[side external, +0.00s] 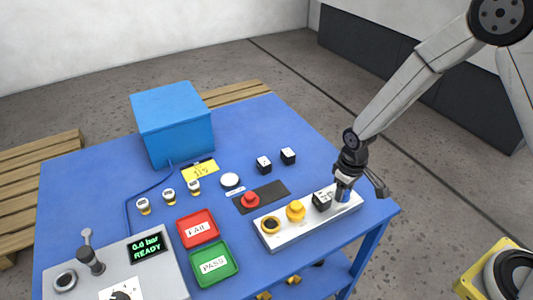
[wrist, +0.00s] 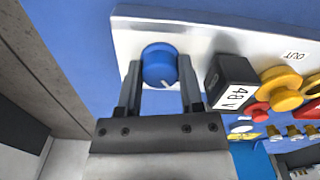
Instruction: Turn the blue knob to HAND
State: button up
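In the side view the blue knob (side external: 343,195) is partly hidden by my gripper (side external: 344,186), at the strip's right end. In the wrist view my gripper (wrist: 160,76) has one finger on each side of the knob. The knob fills the gap between the fingers, which look shut on it. No HAND label is readable in either view.
A black block marked "48 V" (wrist: 230,82) stands close beside the right finger. Along the strip (side external: 273,238) are a yellow knob (side external: 295,210) and a yellow-rimmed dark ring (side external: 270,224). A red button (side external: 250,199) lies behind. The table edge is close on the right.

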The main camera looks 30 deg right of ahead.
aim_at(347, 192)
jog(key=o, duration=0.3)
jog(key=shift+o, duration=0.2)
jog(key=shift+r, duration=0.1)
jog(key=shift+r, duration=3.85)
jog(key=shift+s, duration=0.1)
jog(key=shift+s+d+r, duration=0.15)
jog(key=shift+s+r, duration=0.05)
jog(key=shift+r, duration=0.05)
jog(key=s+d+r+m+t, duration=0.2)
jog(key=s+d+r, duration=0.1)
jog(key=s, duration=0.7)
jog(key=shift+d+r+t, duration=0.25)
jog(key=shift+r+t, duration=0.05)
jog(key=shift+r, duration=0.3)
